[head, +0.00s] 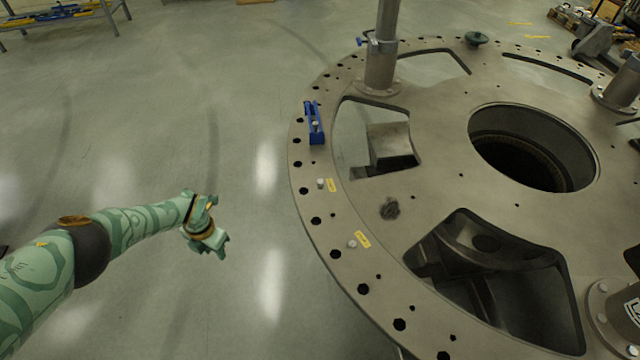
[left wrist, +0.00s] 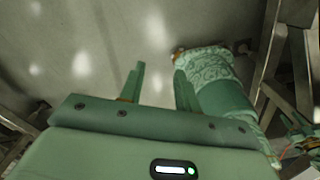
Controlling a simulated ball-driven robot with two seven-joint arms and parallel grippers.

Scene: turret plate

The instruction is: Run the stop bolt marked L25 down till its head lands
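Two pale stop bolts stand in the rim of the large round turret plate (head: 455,125), each beside a yellow tag. The farther bolt (head: 320,183) has a tag (head: 332,185) on its right; the nearer bolt (head: 352,243) has another tag (head: 362,240). The lettering is too small to read, so I cannot tell which is L25. My left gripper (head: 220,247) hangs over the floor, left of the plate and apart from both bolts. In the left wrist view its fingers (left wrist: 160,72) are spread with nothing between them.
A blue fixture (head: 314,124) sits on the rim beyond the bolts. A grey post (head: 382,65) rises from the plate behind it. The plate has large cut-outs and a round central opening (head: 533,150). The floor (head: 190,110) left of the plate is clear.

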